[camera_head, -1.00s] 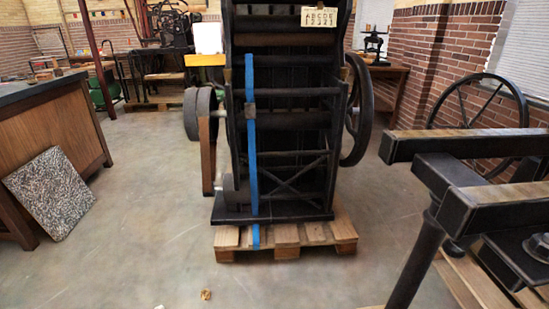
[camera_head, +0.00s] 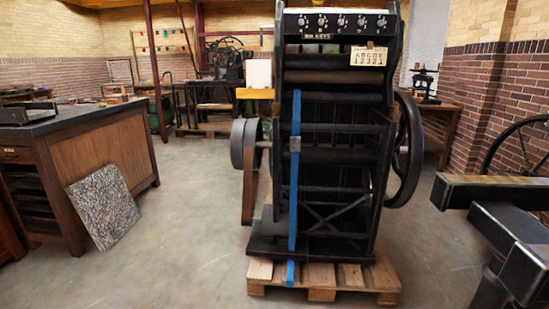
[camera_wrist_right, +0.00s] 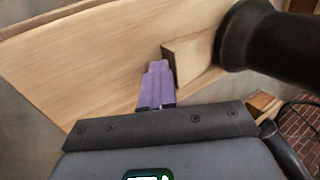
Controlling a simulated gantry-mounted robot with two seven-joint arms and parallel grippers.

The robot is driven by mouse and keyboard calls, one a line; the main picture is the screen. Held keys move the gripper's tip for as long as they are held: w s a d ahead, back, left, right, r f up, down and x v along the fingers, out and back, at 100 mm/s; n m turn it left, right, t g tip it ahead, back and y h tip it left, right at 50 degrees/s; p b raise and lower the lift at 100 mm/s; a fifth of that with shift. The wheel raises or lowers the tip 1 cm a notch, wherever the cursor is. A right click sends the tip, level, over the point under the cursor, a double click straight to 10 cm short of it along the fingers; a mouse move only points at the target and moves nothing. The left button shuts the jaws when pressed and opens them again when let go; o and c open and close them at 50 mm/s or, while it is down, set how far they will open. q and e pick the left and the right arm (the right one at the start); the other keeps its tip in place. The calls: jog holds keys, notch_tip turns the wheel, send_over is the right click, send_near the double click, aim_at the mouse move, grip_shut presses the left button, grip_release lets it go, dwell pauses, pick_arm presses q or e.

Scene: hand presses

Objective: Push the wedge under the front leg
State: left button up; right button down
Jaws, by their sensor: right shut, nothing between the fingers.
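In the right wrist view, a small light-wood wedge (camera_wrist_right: 189,58) sits on a pale wooden board (camera_wrist_right: 85,62). A dark, rounded leg (camera_wrist_right: 247,36) stands at its right end; the wedge's right end meets or lies close to the leg's foot, and I cannot tell how far under it is. My right gripper (camera_wrist_right: 157,68) has purple fingers, shut and empty. Their tips are just left of the wedge's thick end; I cannot tell whether they touch it. Neither gripper shows in the head view, and the wedge is not visible there.
In the head view, a tall black press (camera_head: 335,140) stands on a wooden pallet (camera_head: 350,277), with a blue strap (camera_head: 294,180) down its front. A dark press frame (camera_head: 500,192) fills the right edge. A speckled slab (camera_head: 104,207) leans on a cabinet at left. The floor between is open.

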jog(key=shift+w+r, duration=0.25)
jog(key=shift+w, duration=0.25)
jog(key=shift+w+d+r, duration=0.1)
jog(key=shift+w, duration=0.75)
